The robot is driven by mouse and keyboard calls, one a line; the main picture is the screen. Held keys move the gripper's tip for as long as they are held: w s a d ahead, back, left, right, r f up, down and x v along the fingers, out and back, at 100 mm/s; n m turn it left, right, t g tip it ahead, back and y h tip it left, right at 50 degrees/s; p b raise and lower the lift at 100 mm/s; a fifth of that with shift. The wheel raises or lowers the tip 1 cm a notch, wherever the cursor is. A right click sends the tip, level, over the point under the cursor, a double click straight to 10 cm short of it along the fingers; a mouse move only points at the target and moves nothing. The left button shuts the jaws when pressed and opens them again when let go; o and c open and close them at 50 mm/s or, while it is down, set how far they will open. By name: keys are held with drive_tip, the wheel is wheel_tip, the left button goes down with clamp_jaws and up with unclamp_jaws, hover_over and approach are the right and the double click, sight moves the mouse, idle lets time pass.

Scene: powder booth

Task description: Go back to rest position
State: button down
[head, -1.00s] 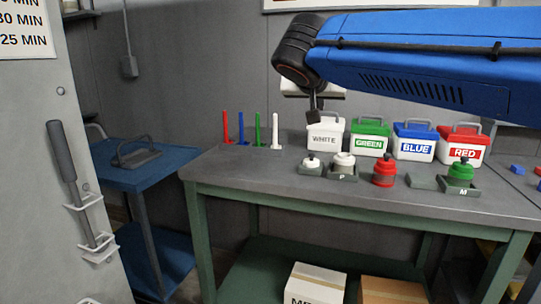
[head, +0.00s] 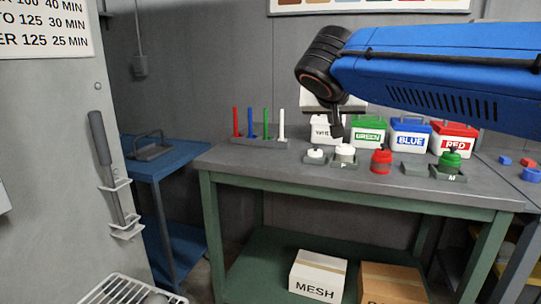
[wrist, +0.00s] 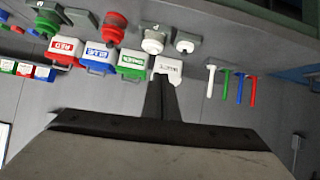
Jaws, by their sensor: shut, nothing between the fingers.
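My gripper (head: 337,134) hangs below the black wrist of my blue arm, over the grey bench (head: 240,160), in front of the white-labelled box (head: 322,130). In the wrist view my gripper (wrist: 161,82) shows dark fingers together with nothing between them. That view is upside down, and the fingertips overlap the white-labelled box (wrist: 168,66) in the picture. I cannot tell the exact gap between the fingers and the bench items.
Green (head: 369,137), blue (head: 409,141) and red (head: 455,144) boxes stand at the bench back. Several small pots, including a red one (head: 381,161), stand in front. Coloured sticks (head: 250,123) stand left. A blue side table (head: 168,165) and grey door handle (head: 100,140) are further left.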

drive_tip(key=s+d+f+n+g+y, duration=0.1)
drive_tip(key=s+d+f+g, duration=0.1)
drive_tip(key=s+d+f, duration=0.6)
drive_tip(key=s+d+f+n+g, duration=0.1)
drive_tip(key=s+d+f+g, duration=0.1)
drive_tip(key=s+d+f, duration=0.5)
drive_tip(key=s+a+f+g+y, duration=0.1)
drive_tip(key=s+f, duration=0.5)
drive_tip(key=f, duration=0.2)
drive_tip(key=s+a+f+g+y, duration=0.1)
drive_tip(key=s+f, duration=0.6)
drive_tip(key=f, duration=0.2)
drive_tip(key=shift+s+f+n+y, duration=0.15)
drive_tip(key=shift+f+n+y, duration=0.15)
drive_tip(key=shift+n+y, duration=0.1)
